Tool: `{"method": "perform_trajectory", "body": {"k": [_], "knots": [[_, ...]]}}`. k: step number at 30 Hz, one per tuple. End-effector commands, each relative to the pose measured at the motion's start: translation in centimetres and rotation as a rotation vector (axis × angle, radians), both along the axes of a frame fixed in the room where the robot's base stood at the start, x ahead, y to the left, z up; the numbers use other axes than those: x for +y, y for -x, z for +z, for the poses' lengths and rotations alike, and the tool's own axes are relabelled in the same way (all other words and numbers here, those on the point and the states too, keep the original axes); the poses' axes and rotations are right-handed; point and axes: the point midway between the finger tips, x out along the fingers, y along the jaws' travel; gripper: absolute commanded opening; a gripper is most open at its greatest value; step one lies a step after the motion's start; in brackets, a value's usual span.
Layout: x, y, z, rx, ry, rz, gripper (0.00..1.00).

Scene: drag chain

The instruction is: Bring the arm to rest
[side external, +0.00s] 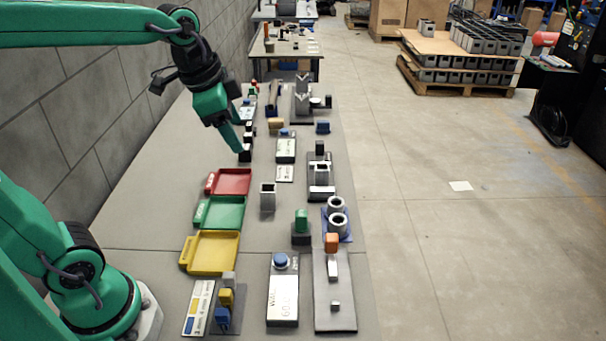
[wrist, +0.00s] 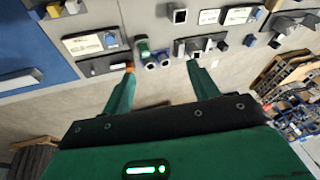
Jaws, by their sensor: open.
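My gripper (side external: 236,140) hangs in the air over the far half of the grey bench (side external: 150,210), with its green fingers pointing down. In the wrist view my gripper (wrist: 160,64) shows two green fingers spread apart with nothing held between them. Beyond the fingertips the wrist view shows bench fixtures, and the floor shows between the fingers. In the side view the fingertips overlap some small dark blocks (side external: 246,153); I cannot tell the height above them.
Red (side external: 233,181), green (side external: 219,212) and yellow (side external: 212,251) trays lie along the bench's left part. A grey square tube (side external: 268,196), a blue-button box (side external: 282,300) and several fixtures stand to their right. A block wall (side external: 80,120) borders the left; open floor (side external: 460,240) lies right.

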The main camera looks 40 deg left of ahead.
Motion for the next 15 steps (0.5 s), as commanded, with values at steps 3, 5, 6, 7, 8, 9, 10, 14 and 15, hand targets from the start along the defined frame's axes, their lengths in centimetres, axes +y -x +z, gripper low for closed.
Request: {"method": "perform_trajectory", "body": {"k": [3, 5, 6, 7, 8, 9, 10, 14, 15], "knots": [[-0.1, 2.5, -0.2, -0.032, 0.049, 0.12, 0.6], [-0.1, 3.6, -0.5, -0.045, 0.074, 0.181, 0.6], [-0.2, 4.3, -0.7, -0.055, 0.093, 0.221, 0.6], [-0.2, 4.9, -0.8, -0.061, 0.107, 0.252, 0.6], [-0.2, 5.4, -1.0, -0.069, 0.12, 0.283, 0.6], [-0.2, 6.1, -1.2, -0.077, 0.138, 0.322, 0.6], [-0.2, 6.6, -1.4, -0.084, 0.152, 0.351, 0.6], [-0.3, 8.3, -2.3, -0.106, 0.205, 0.458, 0.6], [-0.3, 8.8, -2.5, -0.112, 0.219, 0.483, 0.6]]}}
